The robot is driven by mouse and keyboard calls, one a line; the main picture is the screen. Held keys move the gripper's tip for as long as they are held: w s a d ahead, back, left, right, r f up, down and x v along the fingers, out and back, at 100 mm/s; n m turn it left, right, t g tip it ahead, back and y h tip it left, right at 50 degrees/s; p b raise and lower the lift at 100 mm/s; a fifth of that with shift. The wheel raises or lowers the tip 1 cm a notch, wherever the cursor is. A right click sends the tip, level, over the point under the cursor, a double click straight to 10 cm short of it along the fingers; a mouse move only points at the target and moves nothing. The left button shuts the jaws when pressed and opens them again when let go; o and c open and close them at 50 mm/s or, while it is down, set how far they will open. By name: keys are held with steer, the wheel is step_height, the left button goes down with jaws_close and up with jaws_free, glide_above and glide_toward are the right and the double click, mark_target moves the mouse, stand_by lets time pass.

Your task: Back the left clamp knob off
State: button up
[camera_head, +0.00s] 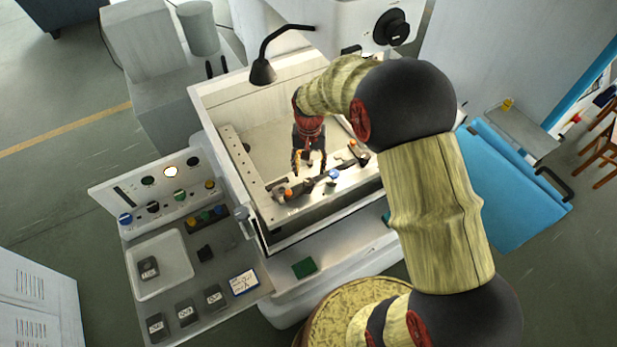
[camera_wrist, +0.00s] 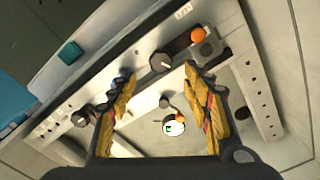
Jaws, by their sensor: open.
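The left clamp (camera_head: 288,193) lies on the pale rail at the front of the machine's tank, a dark bar with an orange end. In the wrist view, where the scene is turned about, this clamp shows at the upper right, with a dark grey knob (camera_wrist: 160,62) and an orange ball (camera_wrist: 198,35). Which part is the clamp knob I cannot tell for certain. My gripper (camera_head: 309,166) is over the rail, to the right of the left clamp. In the wrist view its fingers (camera_wrist: 160,92) are spread apart and empty. The clamp is beyond the fingertips, apart from them.
A blue knob (camera_head: 333,173) is near my gripper, partly hidden by a finger in the wrist view. A second orange piece (camera_head: 352,143) is farther right. A black lamp (camera_head: 263,72) hangs over the tank's back edge. The control panel (camera_head: 160,180) stands left.

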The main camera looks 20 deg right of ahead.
mark_target(308, 182)
step_height(308, 182, down, 7)
steer(key=shift+w+f+p, duration=0.15)
steer(key=shift+f+p, duration=0.05)
steer(key=shift+p, duration=0.15)
steer(key=shift+c, duration=0.4)
steer(key=c, duration=1.1)
steer(key=shift+n, duration=0.3)
steer(key=n+b, duration=0.2)
steer(key=n, duration=0.3)
steer(key=shift+a+f+n+b, duration=0.1)
steer(key=shift+n+b, duration=0.2)
steer(key=shift+b, duration=0.05)
steer(key=n+b, duration=0.1)
steer(key=n, duration=0.3)
steer(key=shift+n, duration=0.3)
